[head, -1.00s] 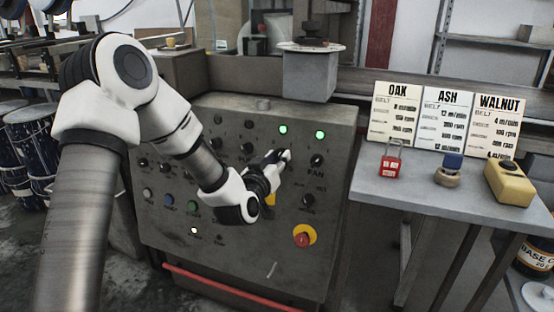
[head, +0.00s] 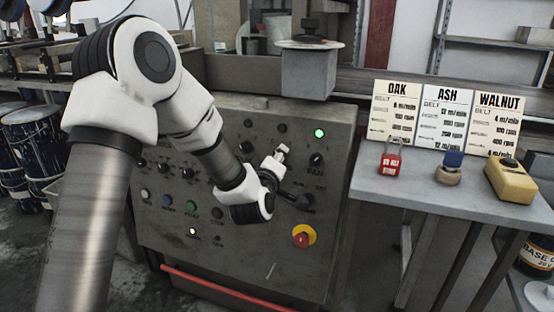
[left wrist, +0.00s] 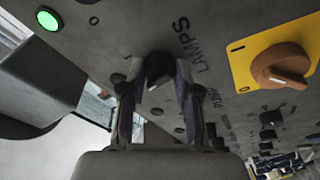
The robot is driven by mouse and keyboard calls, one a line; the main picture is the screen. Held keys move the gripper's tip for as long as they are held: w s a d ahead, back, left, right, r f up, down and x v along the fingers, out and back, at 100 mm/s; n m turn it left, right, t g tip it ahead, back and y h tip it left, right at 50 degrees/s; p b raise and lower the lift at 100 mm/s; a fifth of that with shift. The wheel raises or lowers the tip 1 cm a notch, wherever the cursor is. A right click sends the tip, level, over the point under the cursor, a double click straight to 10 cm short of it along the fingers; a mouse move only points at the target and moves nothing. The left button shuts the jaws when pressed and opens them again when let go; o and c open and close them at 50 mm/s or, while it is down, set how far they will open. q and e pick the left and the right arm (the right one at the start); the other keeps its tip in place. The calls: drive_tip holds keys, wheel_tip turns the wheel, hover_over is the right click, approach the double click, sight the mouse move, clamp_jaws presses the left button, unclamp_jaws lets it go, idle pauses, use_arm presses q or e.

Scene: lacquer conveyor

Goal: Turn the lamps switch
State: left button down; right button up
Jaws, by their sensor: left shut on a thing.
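The lamps switch is a small dark knob (left wrist: 157,68) beside the printed word LAMPS in the left wrist view. My left gripper (left wrist: 154,82) is shut on it, with one finger on each side. In the head view my left gripper (head: 296,198) reaches the lower right part of the grey control panel (head: 160,225). There the fingers and arm partly cover the knob, so its exact angle is hard to tell. My right gripper is not in view.
A green light (head: 320,133) is lit on the panel. A red emergency button (head: 301,238) sits just below my gripper. An orange-brown rotary switch (left wrist: 281,66) on a yellow plate is nearby. A table (head: 400,187) stands to the right with a red padlock (head: 391,161).

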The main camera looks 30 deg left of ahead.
use_arm(q)
drive_tip(key=shift+n+y, duration=0.3)
drive_tip(key=shift+n, duration=1)
drive_tip(key=shift+g, duration=0.3)
drive_tip(key=c, duration=0.8)
unclamp_jaws()
drive_tip(key=v, duration=0.7)
drive_tip(key=shift+s, duration=0.2)
